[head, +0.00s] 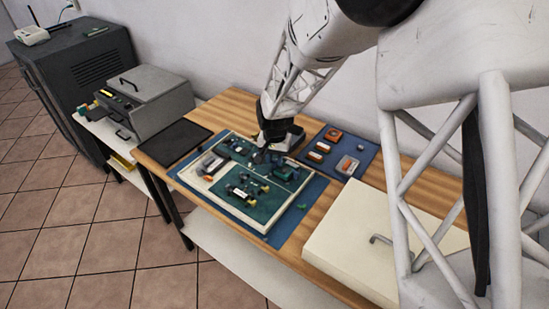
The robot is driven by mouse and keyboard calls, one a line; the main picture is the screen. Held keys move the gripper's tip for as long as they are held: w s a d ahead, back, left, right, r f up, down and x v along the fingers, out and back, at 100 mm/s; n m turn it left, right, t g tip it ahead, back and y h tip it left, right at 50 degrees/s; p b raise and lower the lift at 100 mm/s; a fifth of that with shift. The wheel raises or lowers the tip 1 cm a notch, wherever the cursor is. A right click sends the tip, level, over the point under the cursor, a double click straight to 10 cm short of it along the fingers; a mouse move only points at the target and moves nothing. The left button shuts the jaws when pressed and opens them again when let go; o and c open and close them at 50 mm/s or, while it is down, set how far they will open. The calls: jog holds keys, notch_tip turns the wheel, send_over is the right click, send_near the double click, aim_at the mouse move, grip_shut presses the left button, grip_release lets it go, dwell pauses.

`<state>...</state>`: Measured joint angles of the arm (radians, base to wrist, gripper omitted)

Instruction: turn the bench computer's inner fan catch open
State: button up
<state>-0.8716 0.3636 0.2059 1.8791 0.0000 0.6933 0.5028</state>
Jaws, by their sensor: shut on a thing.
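The bench computer (264,212) lies open and flat on a blue mat, with a green board, small dark and yellow parts and a cream rim. My gripper (262,155) points down onto the far side of the board. It is shut on a small part there, which looks like the inner fan catch. The jaws and the dark wrist hide most of that part, and it is too small to tell which way it is turned.
The blue mat (311,204) covers the middle of the wooden table (226,107). A blue tray (362,151) with small orange and grey parts stands right of my gripper. A dark flat tray (172,142) lies left. A cream panel with a handle (350,228) lies front right.

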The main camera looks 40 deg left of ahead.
jog(key=n, duration=1.3)
jog(key=shift+n, duration=0.3)
dwell(0.3)
jog(key=o, duration=0.9)
jog(key=shift+r, duration=0.15)
jog(key=shift+r, duration=3.75)
